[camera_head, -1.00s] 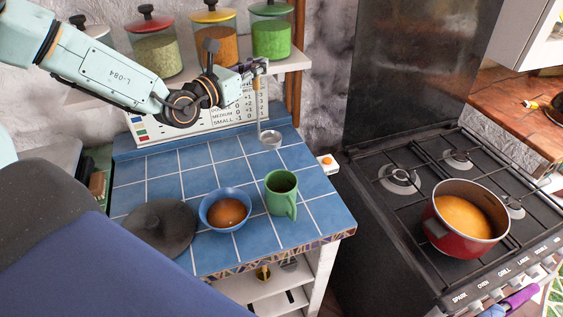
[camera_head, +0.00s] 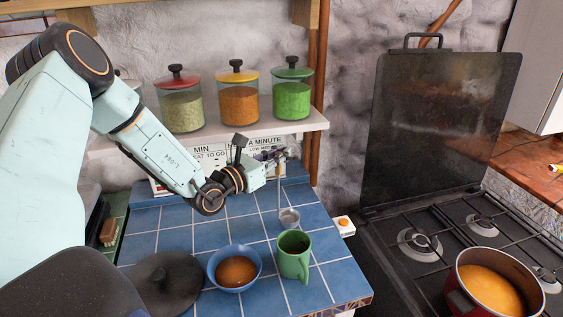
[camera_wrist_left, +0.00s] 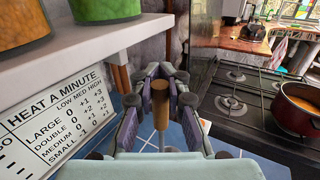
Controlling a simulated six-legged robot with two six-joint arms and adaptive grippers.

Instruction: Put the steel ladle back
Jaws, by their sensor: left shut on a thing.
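My left gripper (camera_head: 277,156) reaches in from the left, in front of the shelf's right part and above the blue tiled counter (camera_head: 190,222). It is shut on the steel ladle (camera_head: 289,216), which hangs upright with its bowl low. In the head view the bowl shows just behind the green mug; I cannot tell whether it touches the tiles. In the left wrist view the ladle's brown handle end (camera_wrist_left: 161,104) stands between the purple-padded fingers (camera_wrist_left: 160,92). My right gripper is out of view.
A green mug (camera_head: 294,258), a blue bowl (camera_head: 235,272) with brown contents and a dark lid (camera_head: 168,282) stand on the counter. Three glass jars stand on the white shelf (camera_head: 225,138). At right is a stove with a red pot (camera_head: 458,297). The counter's left middle is clear.

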